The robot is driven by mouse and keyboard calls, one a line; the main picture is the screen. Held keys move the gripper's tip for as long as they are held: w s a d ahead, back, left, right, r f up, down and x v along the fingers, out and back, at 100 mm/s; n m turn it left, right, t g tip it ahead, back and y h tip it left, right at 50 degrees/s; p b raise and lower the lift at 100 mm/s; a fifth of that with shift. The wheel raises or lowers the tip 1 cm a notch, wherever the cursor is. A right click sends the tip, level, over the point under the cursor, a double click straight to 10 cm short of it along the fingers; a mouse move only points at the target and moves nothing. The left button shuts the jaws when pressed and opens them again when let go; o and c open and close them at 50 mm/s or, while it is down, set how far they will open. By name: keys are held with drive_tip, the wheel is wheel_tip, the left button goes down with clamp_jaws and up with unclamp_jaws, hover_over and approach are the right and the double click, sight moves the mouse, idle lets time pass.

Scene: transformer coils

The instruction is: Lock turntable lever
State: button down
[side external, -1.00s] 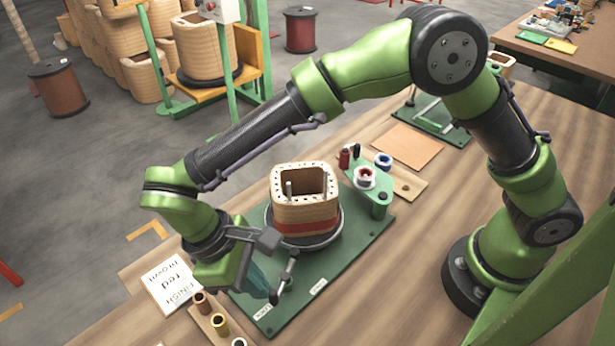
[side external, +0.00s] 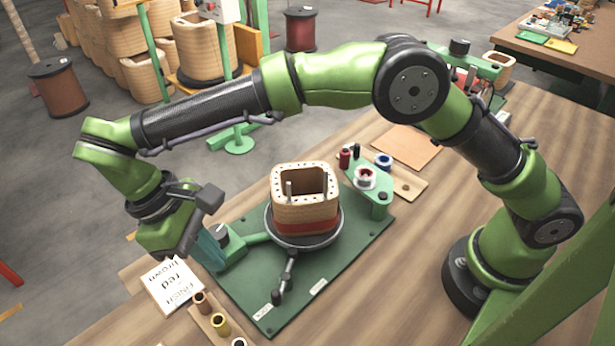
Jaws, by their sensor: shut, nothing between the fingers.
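The turntable lever (side external: 287,272) is a grey metal bar with a dark knob (side external: 277,297). It reaches from the turntable (side external: 305,244) toward the front of the green base plate (side external: 345,258). Its knob is beside a small white label (side external: 262,310), whose lettering is too small to read surely. A tan square coil with a red band (side external: 305,205) stands upright on the turntable. My gripper (side external: 212,258) is shut and empty, left of the lever and apart from it. Its teal fingers partly hide a green block with a black knob (side external: 223,232) at the plate's left edge.
A printed card (side external: 172,286) and a rack of small spools (side external: 219,322) lie at the front left. The wooden table right of the plate is clear.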

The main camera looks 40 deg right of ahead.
drive_tip(key=shift+v, duration=2.1)
drive_tip(key=shift+d, duration=0.1)
drive_tip(key=d+r+m+t+y, duration=0.1)
drive_tip(key=d, duration=0.4)
drive_tip(key=d+r+m+t+y, duration=0.1)
drive_tip(key=d, duration=0.4)
drive_tip(key=d+r+m+t+y, duration=0.1)
drive_tip(key=d+m, duration=0.1)
drive_tip(key=d, duration=0.3)
drive_tip(key=shift+w+d+r+t+y, duration=0.2)
drive_tip(key=shift+d+r+t+y, duration=0.15)
drive_tip(key=shift+t+y, duration=0.05)
drive_tip(key=s+d+r+m+t, duration=0.2)
drive_tip(key=s+d+m+t, duration=0.1)
drive_tip(key=d, duration=0.5)
drive_tip(key=s+d+r+m+t+y, duration=0.1)
drive_tip(key=s+d+m+t, duration=0.3)
drive_tip(key=d, duration=0.5)
drive_tip(key=shift+s+d+r+m, duration=0.3)
drive_tip(key=shift+s+r, duration=0.05)
drive_tip(key=shift+s, duration=0.95)
